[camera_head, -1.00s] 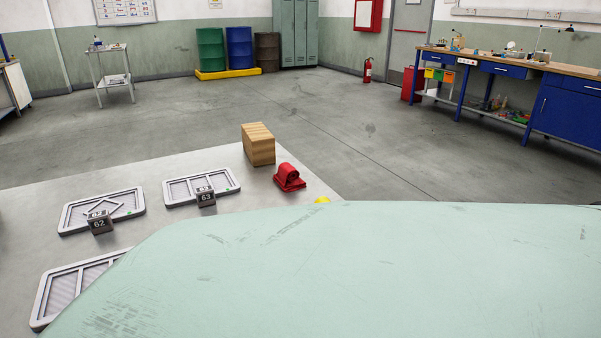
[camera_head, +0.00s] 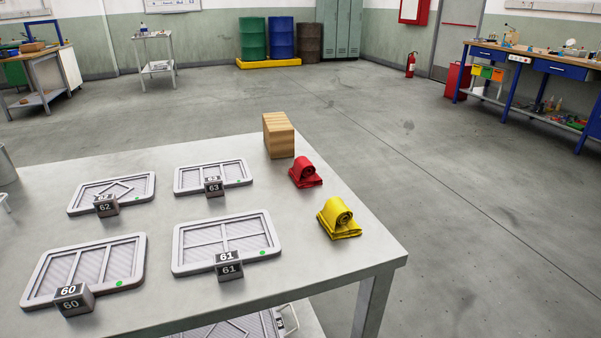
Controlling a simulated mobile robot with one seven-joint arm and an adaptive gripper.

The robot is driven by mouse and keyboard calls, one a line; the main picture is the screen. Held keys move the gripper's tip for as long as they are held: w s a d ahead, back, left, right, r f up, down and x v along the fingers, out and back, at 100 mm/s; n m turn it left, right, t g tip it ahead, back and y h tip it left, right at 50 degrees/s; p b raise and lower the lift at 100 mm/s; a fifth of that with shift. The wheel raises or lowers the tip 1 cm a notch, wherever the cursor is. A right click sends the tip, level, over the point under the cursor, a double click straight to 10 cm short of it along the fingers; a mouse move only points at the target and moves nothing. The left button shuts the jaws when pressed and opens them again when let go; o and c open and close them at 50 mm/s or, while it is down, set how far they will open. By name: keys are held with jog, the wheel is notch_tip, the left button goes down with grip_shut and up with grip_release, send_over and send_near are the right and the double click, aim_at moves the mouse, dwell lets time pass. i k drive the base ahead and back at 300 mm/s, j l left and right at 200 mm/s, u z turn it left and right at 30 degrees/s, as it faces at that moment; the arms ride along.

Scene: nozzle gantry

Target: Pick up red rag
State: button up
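The red rag (camera_head: 305,173) lies rolled and folded near the right edge of the grey metal table (camera_head: 310,245). It sits between a wooden block (camera_head: 278,137) behind it and a yellow rag (camera_head: 339,219) in front of it, apart from both. The whole upper side of the red rag is in clear view. My gripper is not in view.
Several grey framed panels, one of them at the front middle (camera_head: 226,243), lie on the table's left and middle with numbered blocks 60 to 63. Open floor (camera_head: 430,230) lies right of the table. A blue workbench (camera_head: 540,66) stands at the back right.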

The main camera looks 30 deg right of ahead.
aim_at(304, 175)
jog(key=k+j+z, duration=0.1)
jog(key=z, duration=0.8)
